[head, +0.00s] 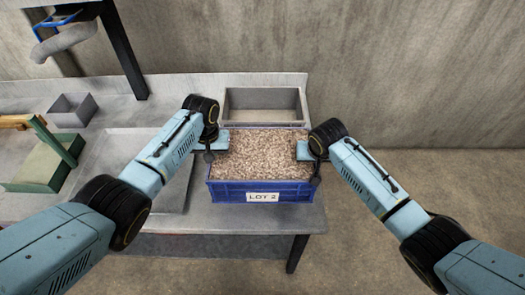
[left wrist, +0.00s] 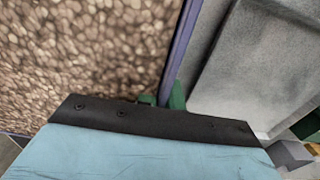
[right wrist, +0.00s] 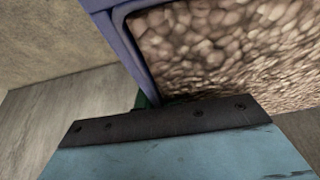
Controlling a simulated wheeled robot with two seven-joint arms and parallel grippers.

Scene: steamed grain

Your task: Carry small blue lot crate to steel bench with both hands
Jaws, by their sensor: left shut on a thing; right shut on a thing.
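The small blue lot crate (head: 232,190) is full of brown grain and carries a white label reading LOT 2. In the head view it is at the right end of the steel bench (head: 265,222), level; I cannot tell whether it touches the bench top. My left gripper (head: 211,147) is shut on its left wall, and my right gripper (head: 314,152) is shut on its right wall. The crate's wall shows between grain and bench in the left wrist view (left wrist: 181,45) and against the floor in the right wrist view (right wrist: 128,48). The fingertips are mostly hidden.
A grey open bin (head: 264,117) stands right behind the crate. A recessed basin (head: 125,150) lies to the left. Further left are a green tray (head: 40,175) and a small grey box (head: 73,108). The bench's right edge is close; open floor (head: 390,190) lies beyond.

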